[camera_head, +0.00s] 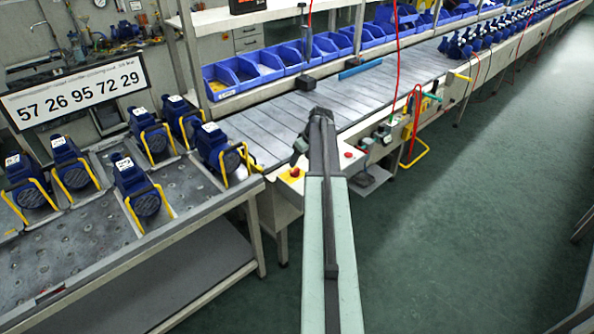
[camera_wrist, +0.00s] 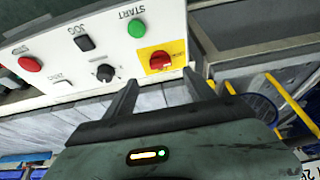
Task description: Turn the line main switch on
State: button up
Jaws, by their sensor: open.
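The line main switch, a red rotary knob on a yellow plate (camera_wrist: 160,60), sits on a white control panel (camera_wrist: 62,78) in the wrist view. It also shows in the head view (camera_head: 294,172), just left of my arm's end. The wrist view shows the panel upside down. My gripper (camera_wrist: 162,84) is open and empty, its two fingers apart and pointing at the panel. The switch lies ahead of the gap, nearer the right finger. I cannot tell whether the fingers touch the panel. In the head view my arm hides part of the panel.
The same panel has a green START button (camera_wrist: 136,28), a black JOG button (camera_wrist: 84,43), a black selector knob (camera_wrist: 105,73) and a red button (camera_wrist: 30,63). Blue pumps with yellow handles (camera_head: 141,195) stand on the left table. Green floor (camera_head: 450,230) is clear at right.

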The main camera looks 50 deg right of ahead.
aim_at(295, 170)
jog(key=b+x, duration=0.7)
jog(key=x, duration=0.1)
jog(key=shift+a, duration=0.1)
jog(key=shift+r, duration=0.1)
